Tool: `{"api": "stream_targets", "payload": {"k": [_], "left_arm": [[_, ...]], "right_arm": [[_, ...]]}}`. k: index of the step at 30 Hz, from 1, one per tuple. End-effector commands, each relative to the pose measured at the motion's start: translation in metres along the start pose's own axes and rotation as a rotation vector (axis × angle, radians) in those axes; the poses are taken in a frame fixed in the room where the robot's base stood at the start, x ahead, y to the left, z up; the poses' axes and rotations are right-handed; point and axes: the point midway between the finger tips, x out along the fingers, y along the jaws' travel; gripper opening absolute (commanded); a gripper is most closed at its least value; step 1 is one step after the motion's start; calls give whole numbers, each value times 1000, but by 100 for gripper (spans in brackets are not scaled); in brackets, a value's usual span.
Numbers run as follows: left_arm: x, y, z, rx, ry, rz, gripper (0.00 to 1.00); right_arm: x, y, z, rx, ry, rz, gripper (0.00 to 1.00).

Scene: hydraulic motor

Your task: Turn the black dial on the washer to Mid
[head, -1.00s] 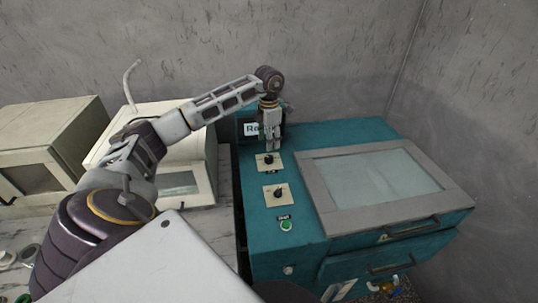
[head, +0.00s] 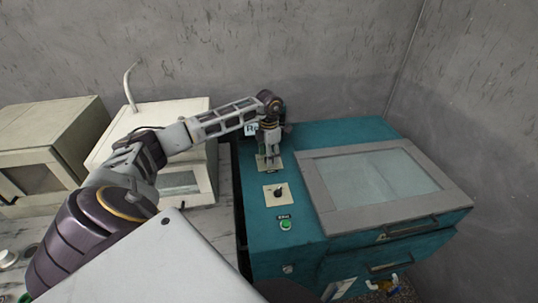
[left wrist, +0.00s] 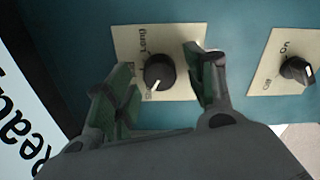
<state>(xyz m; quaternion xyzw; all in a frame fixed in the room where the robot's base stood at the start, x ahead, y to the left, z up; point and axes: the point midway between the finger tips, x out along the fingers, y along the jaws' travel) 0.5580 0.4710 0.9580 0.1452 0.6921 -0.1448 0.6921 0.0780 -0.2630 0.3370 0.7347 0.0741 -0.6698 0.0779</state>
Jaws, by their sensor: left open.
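The teal washer (head: 300,240) has two black dials on cream plates. In the left wrist view, the dial (left wrist: 159,72) with a plate reading "Long" and a partly hidden "Sh..." lies between my left gripper's fingers. Its white mark points down and slightly left, near the "Sh..." label. No "Mid" label can be read; a finger covers part of the plate. My left gripper (head: 269,165) is open, one finger on each side of this dial; contact cannot be told. The second dial (head: 278,192), marked Off and On, shows at right in the wrist view (left wrist: 297,70). My right gripper is out of view.
A green start button (head: 286,225) sits below the dials. The washer's framed glass lid (head: 375,180) is to their right. A sign reading "Rea..." (left wrist: 20,125) stands by the washer's edge. White machines (head: 185,190) stand at left.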

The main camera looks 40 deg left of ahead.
Motion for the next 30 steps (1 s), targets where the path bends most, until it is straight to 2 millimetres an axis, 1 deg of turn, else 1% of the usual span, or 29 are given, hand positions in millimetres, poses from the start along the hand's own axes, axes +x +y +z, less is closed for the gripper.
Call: {"api": "stream_targets", "payload": {"k": [2,12,13,23,30], "left_arm": [[0,0,0,0,0,0,53],[0,0,0,0,0,0,9],[0,0,0,0,0,0,7],[0,0,0,30,0,0,7],[0,0,0,122,-2,0,7]], "right_arm": [[0,1,0,0,0,1,0],[0,7,2,-2,-1,7,0],[0,7,2,-2,-2,8,0],[2,8,2,-2,-1,8,0],[7,8,2,-1,0,8,0]]}}
